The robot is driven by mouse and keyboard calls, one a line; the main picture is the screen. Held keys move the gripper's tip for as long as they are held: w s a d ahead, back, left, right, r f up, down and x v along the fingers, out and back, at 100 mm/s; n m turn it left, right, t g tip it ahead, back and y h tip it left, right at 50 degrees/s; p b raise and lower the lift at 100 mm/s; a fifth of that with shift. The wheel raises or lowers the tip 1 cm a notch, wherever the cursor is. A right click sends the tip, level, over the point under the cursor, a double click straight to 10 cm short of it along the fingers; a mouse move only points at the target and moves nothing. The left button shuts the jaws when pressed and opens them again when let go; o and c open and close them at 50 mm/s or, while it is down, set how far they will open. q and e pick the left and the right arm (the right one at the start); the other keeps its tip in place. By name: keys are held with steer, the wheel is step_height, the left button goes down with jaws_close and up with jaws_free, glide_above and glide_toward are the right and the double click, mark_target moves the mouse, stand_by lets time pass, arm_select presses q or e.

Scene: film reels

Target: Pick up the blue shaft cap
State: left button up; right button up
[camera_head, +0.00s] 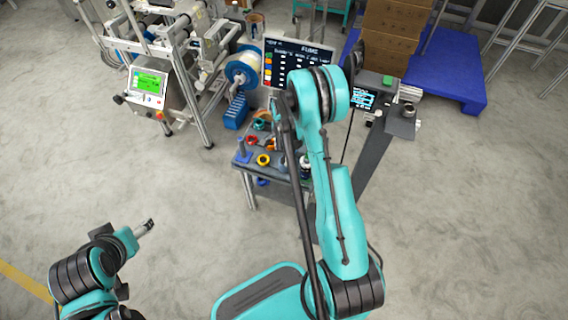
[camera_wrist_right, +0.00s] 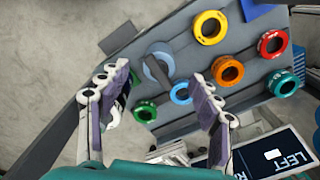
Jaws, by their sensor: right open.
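A small bright blue ring (camera_wrist_right: 181,93), the likeliest blue shaft cap, lies on the grey table (camera_wrist_right: 212,67). It shows between my right fingers in the wrist view, nearer the right-hand finger. My right gripper (camera_wrist_right: 160,88) is open over the table, with nothing between its fingers; its height above the ring is hard to judge. A grey-blue disc with a rod (camera_wrist_right: 157,68) lies just beside the ring. In the head view my right arm hides much of the table. My left gripper (camera_head: 148,226) hangs over the floor at lower left, too small to read.
Around the ring are a green ring (camera_wrist_right: 145,111), an orange ring (camera_wrist_right: 228,71), a yellow ring (camera_wrist_right: 210,27), a red ring (camera_wrist_right: 272,43) and another green ring (camera_wrist_right: 283,83). A screen (camera_head: 288,67) stands behind the table. A machine (camera_head: 150,85) stands at left.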

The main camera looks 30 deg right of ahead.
mark_target(283, 158)
step_height(283, 158, down, 3)
steer(key=shift+d+b, duration=0.1)
steer(key=shift+b, duration=0.5)
steer(key=f+b, duration=0.3)
steer(key=f, duration=0.2)
steer(key=shift+d, duration=0.2)
steer(key=shift+c, duration=0.9)
steer(key=c, duration=1.2)
